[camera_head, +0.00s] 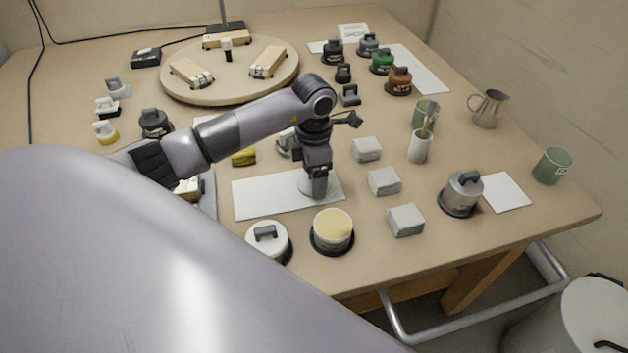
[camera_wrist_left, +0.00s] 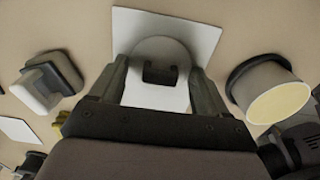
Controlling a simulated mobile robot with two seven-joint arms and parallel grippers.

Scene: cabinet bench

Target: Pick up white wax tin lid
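A pale round lid (camera_wrist_left: 160,50) with a dark handle (camera_wrist_left: 160,73) is over the white board (camera_wrist_left: 210,38) in the left wrist view. My left gripper (camera_wrist_left: 158,75) is open, its fingers on either side of the lid, with gaps to the handle. In the head view this gripper (camera_head: 318,192) points down at the board (camera_head: 255,200) and hides most of the lid. An open tin of pale yellow wax (camera_head: 333,226) stands on a dark base in front of it, and also shows in the wrist view (camera_wrist_left: 278,103). My right gripper is not in view.
A white lid with a dark handle (camera_head: 267,240) sits left of the wax tin. Grey blocks (camera_head: 384,181) and a silver lidded tin (camera_head: 461,191) stand to the right. A round wooden board (camera_head: 225,85) lies behind. The table's front edge is close to the wax tin.

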